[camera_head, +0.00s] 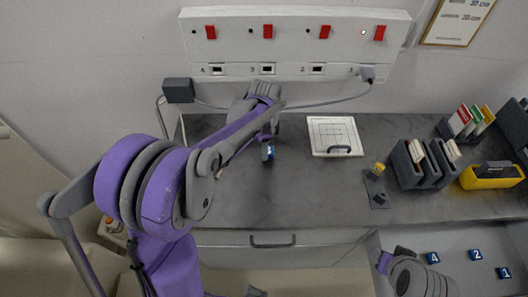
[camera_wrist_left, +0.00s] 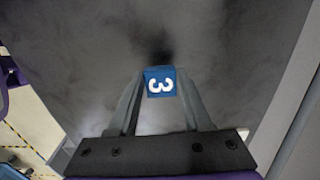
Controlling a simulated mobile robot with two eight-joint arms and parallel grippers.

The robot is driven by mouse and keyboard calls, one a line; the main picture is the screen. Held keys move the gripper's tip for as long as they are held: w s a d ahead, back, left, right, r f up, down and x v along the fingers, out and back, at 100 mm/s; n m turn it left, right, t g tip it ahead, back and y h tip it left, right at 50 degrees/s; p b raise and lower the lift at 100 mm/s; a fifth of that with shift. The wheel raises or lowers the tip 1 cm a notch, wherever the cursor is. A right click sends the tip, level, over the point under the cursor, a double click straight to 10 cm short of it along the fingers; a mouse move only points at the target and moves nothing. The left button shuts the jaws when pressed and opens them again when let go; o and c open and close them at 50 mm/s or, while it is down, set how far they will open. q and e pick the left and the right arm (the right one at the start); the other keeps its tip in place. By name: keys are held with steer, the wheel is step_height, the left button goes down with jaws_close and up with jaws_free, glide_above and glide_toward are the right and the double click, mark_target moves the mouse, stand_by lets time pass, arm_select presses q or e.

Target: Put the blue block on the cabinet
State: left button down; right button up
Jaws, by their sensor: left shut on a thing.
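The cabinet has a dark grey top (camera_head: 220,205) and a pale drawer front with a dark handle. A blue block (camera_head: 267,152) with a white number 3 is over the left part of the cabinet top. My left gripper (camera_head: 268,143) is shut on the block; its two fingers press the block's sides in the left wrist view (camera_wrist_left: 160,82). A dark shadow lies beside the block there, close to the surface. I cannot tell whether the block touches the top. Part of my right arm shows at the lower right; its fingers cannot be made out.
A white square board (camera_head: 334,136) lies right of the block. Further right are a small grey stand with a yellow piece (camera_head: 377,180), dark file holders (camera_head: 416,163) and a yellow case (camera_head: 491,176). More numbered blue blocks (camera_head: 475,255) lie on a pale surface at lower right.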

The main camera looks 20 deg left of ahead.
arm_select(q)
step_height(320, 180, down, 2)
steer(key=shift+f, duration=0.2)
steer(key=shift+f, duration=0.1)
steer(key=shift+f, duration=0.15)
steer(key=shift+c, duration=1.7)
jaws_free()
